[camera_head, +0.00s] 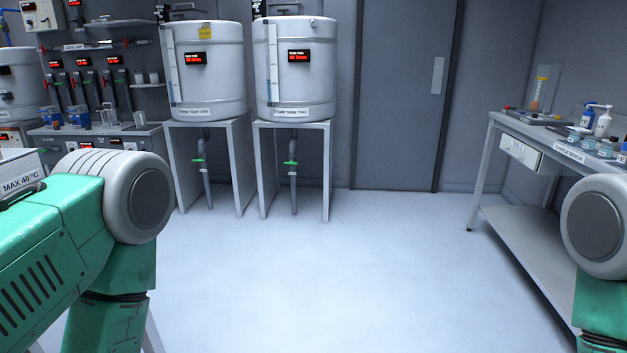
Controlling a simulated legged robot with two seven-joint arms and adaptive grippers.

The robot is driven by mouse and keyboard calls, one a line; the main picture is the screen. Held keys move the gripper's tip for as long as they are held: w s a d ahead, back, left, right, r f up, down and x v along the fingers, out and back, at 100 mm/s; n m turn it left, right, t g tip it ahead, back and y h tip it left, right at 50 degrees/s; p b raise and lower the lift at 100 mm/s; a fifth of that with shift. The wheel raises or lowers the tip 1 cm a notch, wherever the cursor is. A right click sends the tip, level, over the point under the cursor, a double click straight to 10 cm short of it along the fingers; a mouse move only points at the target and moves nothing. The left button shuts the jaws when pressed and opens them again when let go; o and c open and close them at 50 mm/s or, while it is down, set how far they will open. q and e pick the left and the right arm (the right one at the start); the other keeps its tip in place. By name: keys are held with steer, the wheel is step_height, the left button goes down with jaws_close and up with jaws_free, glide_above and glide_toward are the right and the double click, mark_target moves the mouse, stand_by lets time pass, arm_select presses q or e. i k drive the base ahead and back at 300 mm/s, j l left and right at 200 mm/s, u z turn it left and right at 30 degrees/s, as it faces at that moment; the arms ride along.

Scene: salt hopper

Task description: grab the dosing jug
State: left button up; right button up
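I cannot pick out the dosing jug for certain. Small clear vessels (108,114) stand on the grey bench at the back left, and another pale cup-like vessel (140,118) stands just to their right. They are too small to tell whether one is the jug. Parts of my green arms with grey round joints show at the left and right edges. Neither of my grippers is in view.
Two white tanks (208,75) (295,75) stand on metal frames at the back. A side table (535,230) with bottles (603,122) and a glass cylinder (541,90) is at the right. A thing labelled MAX 40°C (20,184) is at near left. The middle floor (330,270) is clear.

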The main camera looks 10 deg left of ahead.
mark_target(139, 118)
steer(key=i+l, duration=0.1)
steer(key=i, duration=0.9)
steer(key=i+u, duration=0.1)
steer(key=i, duration=0.85)
steer(key=i+j+u, duration=0.2)
steer(key=i+u, duration=0.55)
steer(key=i, duration=0.15)
steer(key=i+u, duration=0.4)
steer(key=i+l+u, duration=0.2)
steer(key=i+u, duration=0.2)
steer(key=i+j, duration=0.3)
steer(key=i, duration=0.25)
steer(key=i+j+z, duration=0.1)
steer(key=i+j, duration=0.2)
steer(key=i, duration=0.2)
steer(key=i+j, duration=0.35)
steer(key=i, duration=0.2)
steer(key=i+j+z, duration=0.1)
steer(key=i+j, duration=0.2)
steer(key=i, duration=0.2)
